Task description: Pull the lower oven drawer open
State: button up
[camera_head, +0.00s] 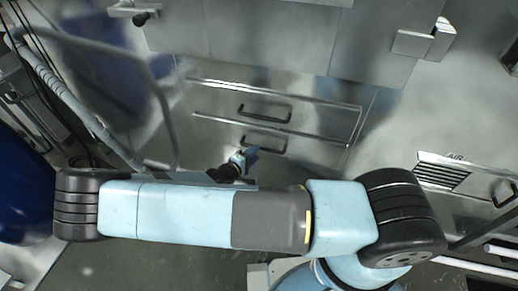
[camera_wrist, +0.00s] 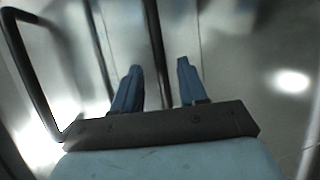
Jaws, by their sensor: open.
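The oven front shows two stacked drawers in the head view. The lower drawer (camera_head: 310,147) is closed, with a dark bar handle (camera_head: 265,149). My gripper (camera_head: 250,154) is at the left part of this handle, partly hidden behind my arm. In the wrist view my gripper (camera_wrist: 158,82) is open, its two blue fingers apart. A dark bar (camera_wrist: 154,45), seemingly the lower handle, runs lengthwise between the fingers. I cannot tell whether either finger touches it.
The closed upper drawer (camera_head: 335,118) has its own dark handle (camera_head: 265,117); a bent dark handle (camera_wrist: 30,75) shows at the left in the wrist view. A grey tubular rail (camera_head: 160,95) stands left of the drawers. A vented panel (camera_head: 441,176) is at the right.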

aim_at(262, 148)
jog(key=shift+x, duration=2.9)
jog(key=shift+c, duration=0.3)
grip_shut()
